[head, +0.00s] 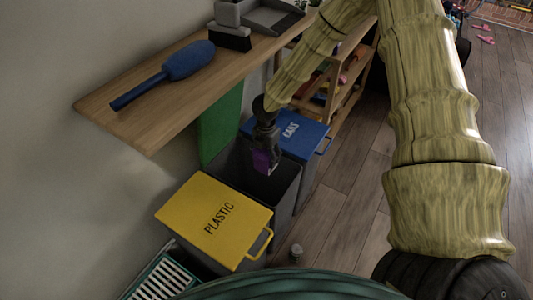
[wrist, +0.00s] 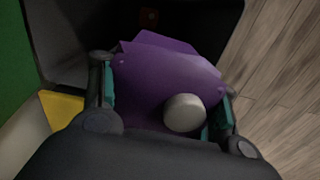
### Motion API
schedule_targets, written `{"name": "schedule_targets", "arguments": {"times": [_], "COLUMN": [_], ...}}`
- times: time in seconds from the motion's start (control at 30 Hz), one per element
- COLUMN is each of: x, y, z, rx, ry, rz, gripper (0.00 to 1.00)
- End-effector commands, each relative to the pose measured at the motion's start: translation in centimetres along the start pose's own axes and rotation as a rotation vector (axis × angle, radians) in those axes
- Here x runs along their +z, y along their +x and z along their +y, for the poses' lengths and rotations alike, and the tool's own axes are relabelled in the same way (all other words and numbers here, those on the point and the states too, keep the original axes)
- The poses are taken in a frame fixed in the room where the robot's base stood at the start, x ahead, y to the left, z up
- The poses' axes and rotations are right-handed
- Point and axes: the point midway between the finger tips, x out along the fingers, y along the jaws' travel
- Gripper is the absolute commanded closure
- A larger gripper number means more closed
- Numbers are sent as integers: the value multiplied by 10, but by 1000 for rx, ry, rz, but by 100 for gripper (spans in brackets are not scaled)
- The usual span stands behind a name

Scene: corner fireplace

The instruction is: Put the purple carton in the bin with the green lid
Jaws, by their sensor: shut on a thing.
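The purple carton (wrist: 165,72), with a round whitish cap, is between the two fingers of my gripper (wrist: 165,105) in the wrist view. My gripper (head: 265,150) is shut on it. In the head view the carton (head: 263,162) hangs in the mouth of an open dark bin (head: 288,187). That bin's green lid (head: 221,125) stands raised against the wall side. The green lid also shows at the left edge of the wrist view (wrist: 15,80). The carton's lower part and the bin's floor are hard to see.
A bin with a yellow lid marked PLASTIC (head: 215,218) is in front, and one with a blue lid marked CANS (head: 288,134) is behind; both lids are closed. A small object (head: 296,252) stands on the floor.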

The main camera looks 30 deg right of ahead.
Motion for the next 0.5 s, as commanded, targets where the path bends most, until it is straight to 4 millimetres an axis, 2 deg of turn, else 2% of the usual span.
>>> {"name": "schedule_targets", "arguments": {"times": [0.03, 0.5], "x": [0, 0], "y": [10, 58], "z": [0, 0], "rx": [-1, -1], "ry": [0, 0], "rz": [0, 0], "gripper": [63, 63]}}
